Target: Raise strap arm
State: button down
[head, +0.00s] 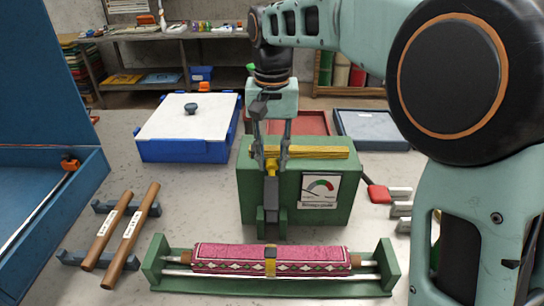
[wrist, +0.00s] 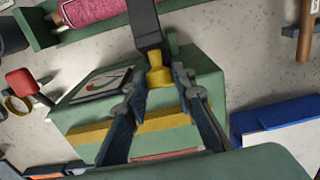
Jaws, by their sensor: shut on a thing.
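The strap arm (head: 271,192) is a dark bar at the front of the green box (head: 225,190), beside the dial. It ends low at a green bracket (head: 261,222). A yellow knob (wrist: 158,76) sits at its upper end. My gripper (head: 272,160) points down over the box and is shut on the yellow knob. In the wrist view the knob lies between my two fingertips (wrist: 163,84), and the dark bar (wrist: 146,22) runs away from it. The bar's lower joint is partly hidden in the head view.
A rolled pink rug (head: 225,258) lies in a green cradle (head: 390,265) in front of the box. Two wooden rods (head: 130,235) rest at left. A blue case (head: 185,150) stands behind left. A red-handled tool (head: 378,193) lies right of the box.

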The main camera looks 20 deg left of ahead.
aim_at(273, 156)
jog(key=shift+w+a+r+p, duration=0.15)
jog(key=shift+w+r+p, duration=0.1)
jog(key=shift+w+p, duration=0.25)
jog(key=w+p, duration=0.2)
jog(key=w, duration=0.1)
jog(key=w+a+p, duration=0.1)
jog(key=p, duration=0.1)
jog(key=shift+w+f, duration=0.25)
jog(key=shift+f, duration=0.15)
jog(key=shift+w+a+f, duration=0.1)
jog(key=shift+w+f, duration=0.15)
jog(key=shift+w, duration=0.2)
jog(key=c, duration=1.8)
grip_release()
jog(key=shift+w+f, duration=0.1)
jog(key=shift+w, duration=0.05)
jog(key=shift+c, duration=0.2)
jog(key=shift+o, duration=1.1)
jog(key=shift+w+f, duration=0.1)
jog(key=shift+w, duration=0.05)
jog(key=shift+s, duration=0.25)
notch_tip(273, 156, up, 12)
